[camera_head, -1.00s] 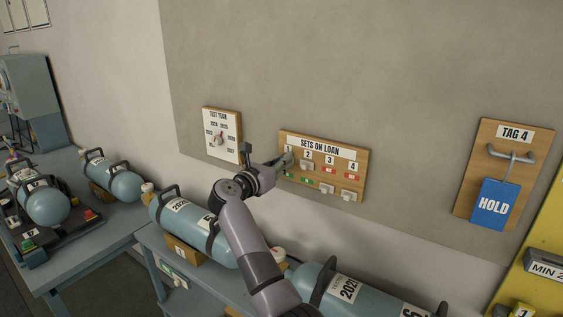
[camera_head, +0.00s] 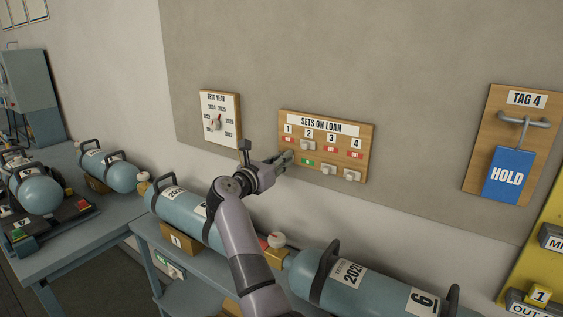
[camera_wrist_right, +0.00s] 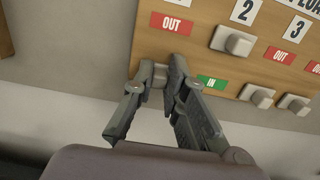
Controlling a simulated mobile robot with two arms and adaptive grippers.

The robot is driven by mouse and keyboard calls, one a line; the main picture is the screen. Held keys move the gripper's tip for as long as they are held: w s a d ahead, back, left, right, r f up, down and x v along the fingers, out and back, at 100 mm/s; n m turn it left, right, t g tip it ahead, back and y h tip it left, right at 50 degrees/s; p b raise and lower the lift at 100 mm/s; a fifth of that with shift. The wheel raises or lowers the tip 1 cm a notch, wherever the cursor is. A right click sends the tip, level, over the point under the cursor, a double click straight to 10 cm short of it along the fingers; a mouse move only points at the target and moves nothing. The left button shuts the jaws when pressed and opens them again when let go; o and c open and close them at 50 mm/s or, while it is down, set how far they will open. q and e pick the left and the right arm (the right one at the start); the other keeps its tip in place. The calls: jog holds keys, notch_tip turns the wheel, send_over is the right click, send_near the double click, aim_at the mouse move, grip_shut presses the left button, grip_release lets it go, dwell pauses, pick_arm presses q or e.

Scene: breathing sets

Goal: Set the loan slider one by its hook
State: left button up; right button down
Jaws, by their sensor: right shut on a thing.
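The SETS ON LOAN board (camera_head: 325,124) is a wooden panel on the wall with columns 1 to 4. In column 1 a red OUT label (camera_wrist_right: 171,23) shows near the top. My right gripper (camera_head: 288,157) is at the lower part of column 1, its jaws shut on the knob of loan slider one (camera_wrist_right: 158,74), which the fingers mostly hide. Slider two (camera_head: 307,146) sits high with a green IN label (camera_head: 307,162) below it. Sliders three (camera_head: 328,169) and four (camera_head: 351,175) sit low under red OUT labels. My left gripper is not in view.
A TEST YEAR dial board (camera_head: 220,118) hangs to the left and a TAG 4 board with a blue HOLD tag (camera_head: 508,175) to the right. Blue cylinders (camera_head: 350,277) lie on benches below. The wall around the loan board is clear.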

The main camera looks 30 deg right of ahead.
jog(key=shift+f, duration=0.35)
jog(key=c, duration=2)
grip_release()
jog(key=o, duration=0.4)
jog(key=shift+r, duration=0.15)
jog(key=shift+a, duration=0.15)
jog(key=v, duration=0.7)
jog(key=shift+a, duration=0.15)
